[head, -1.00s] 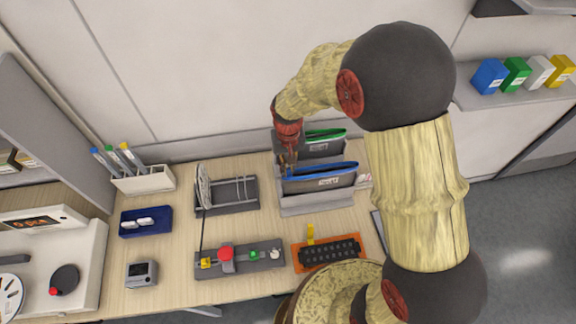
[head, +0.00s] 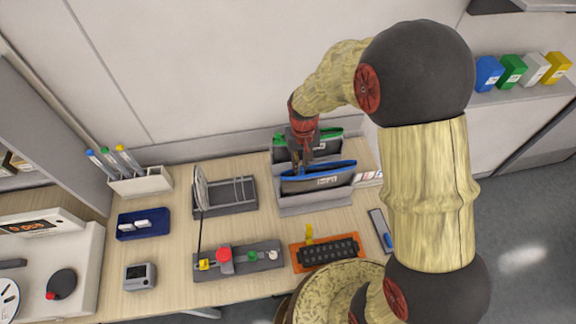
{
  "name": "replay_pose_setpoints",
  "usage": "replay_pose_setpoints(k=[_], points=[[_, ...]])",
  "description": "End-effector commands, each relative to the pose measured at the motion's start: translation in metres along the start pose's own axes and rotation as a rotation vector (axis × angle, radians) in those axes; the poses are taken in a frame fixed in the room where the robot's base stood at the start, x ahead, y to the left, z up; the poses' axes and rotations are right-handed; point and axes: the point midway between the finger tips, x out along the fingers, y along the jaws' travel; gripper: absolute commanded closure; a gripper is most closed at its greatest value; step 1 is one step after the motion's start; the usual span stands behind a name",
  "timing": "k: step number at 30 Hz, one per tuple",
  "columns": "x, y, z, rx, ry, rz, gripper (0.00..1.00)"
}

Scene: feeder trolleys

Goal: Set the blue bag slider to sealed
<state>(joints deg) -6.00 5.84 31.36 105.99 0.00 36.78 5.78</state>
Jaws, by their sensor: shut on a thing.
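The blue bag (head: 317,179), a dark pouch with a blue top edge and a white label, stands in the front slot of a grey rack (head: 318,203) on the table. My gripper (head: 300,164) points down at the bag's blue top edge, left of its middle. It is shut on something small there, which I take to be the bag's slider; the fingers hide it. A similar bag with a green top edge (head: 327,136) stands in the slot behind, partly hidden by my gripper.
A grey holder with a disc (head: 236,198) stands left of the rack. In front are a control panel with a red button (head: 223,254) and an orange-framed black block (head: 325,251). A pen box (head: 143,181) stands at the far left. The wall is close behind.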

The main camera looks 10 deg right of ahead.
Motion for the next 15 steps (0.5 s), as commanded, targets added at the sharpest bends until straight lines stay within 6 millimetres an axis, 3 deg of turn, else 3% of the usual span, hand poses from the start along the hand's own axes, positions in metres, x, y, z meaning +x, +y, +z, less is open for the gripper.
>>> replay_pose_setpoints(k=[6, 15], points=[[0.001, 0.068, 0.0, 0.009, 0.001, 0.0, 1.0], [0.001, 0.144, 0.0, 0.006, -0.001, 0.0, 1.0]])
